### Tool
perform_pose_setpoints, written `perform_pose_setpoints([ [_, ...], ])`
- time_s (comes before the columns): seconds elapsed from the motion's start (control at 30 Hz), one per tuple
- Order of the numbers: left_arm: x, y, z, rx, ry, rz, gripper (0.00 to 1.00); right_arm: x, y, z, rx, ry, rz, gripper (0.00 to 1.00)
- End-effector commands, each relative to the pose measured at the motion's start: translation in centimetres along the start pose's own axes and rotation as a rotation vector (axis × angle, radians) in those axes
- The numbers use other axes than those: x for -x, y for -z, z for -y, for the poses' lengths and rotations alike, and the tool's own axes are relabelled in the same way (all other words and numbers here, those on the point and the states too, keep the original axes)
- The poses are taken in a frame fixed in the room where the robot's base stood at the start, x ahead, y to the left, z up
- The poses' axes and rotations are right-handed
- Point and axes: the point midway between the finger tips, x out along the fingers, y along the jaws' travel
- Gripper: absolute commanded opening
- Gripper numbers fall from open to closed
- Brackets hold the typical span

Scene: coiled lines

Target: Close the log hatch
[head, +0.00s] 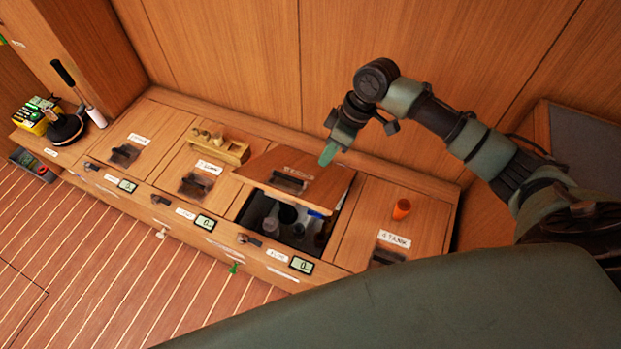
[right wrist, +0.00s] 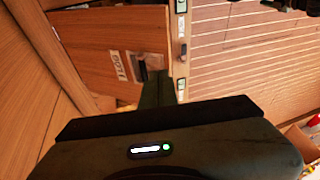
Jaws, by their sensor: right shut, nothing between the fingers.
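The log hatch (head: 322,186) is the third lid along the wooden bench. It stands part open, tilted up over a dark compartment (head: 277,232) that holds several bottles or jars. A dark handle and a label sit on its top face. My left gripper does not show.
Two closed hatches lie to the left, one bearing a wooden rack (head: 222,150). An orange cup (head: 401,209) stands on the tank hatch (head: 425,222) to the right. Small displays and latches line the bench front. The wooden wall rises close behind the bench.

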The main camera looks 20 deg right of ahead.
Motion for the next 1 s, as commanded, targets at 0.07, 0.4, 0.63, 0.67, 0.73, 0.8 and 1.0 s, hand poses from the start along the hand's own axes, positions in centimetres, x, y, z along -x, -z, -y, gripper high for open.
perform_pose_setpoints([
  [0.07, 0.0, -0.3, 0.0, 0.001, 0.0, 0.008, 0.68, -0.4, -0.2, 0.1, -0.001, 0.005, 0.008, 0.0],
  [0.4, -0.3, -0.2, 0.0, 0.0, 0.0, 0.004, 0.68, -6.7, -0.2, 0.1, -0.002, 0.007, 0.006, 0.0],
  [0.63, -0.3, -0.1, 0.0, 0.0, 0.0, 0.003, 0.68, -11.0, -0.5, 0.6, 0.0, 0.005, 0.007, 0.0],
  [0.67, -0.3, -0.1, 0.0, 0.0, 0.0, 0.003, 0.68, -11.4, -0.6, 0.8, 0.0, 0.005, 0.007, 0.0],
  [0.73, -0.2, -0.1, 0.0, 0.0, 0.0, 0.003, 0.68, -12.2, -0.8, 1.1, -0.001, 0.004, 0.006, 0.0],
  [0.8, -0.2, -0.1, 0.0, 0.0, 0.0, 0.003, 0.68, -12.7, -1.0, 1.3, -0.001, 0.002, 0.006, 0.0],
  [1.0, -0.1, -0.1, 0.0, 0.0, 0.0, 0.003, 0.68, -13.5, -1.2, 1.7, -0.001, 0.002, 0.005, 0.0],
])
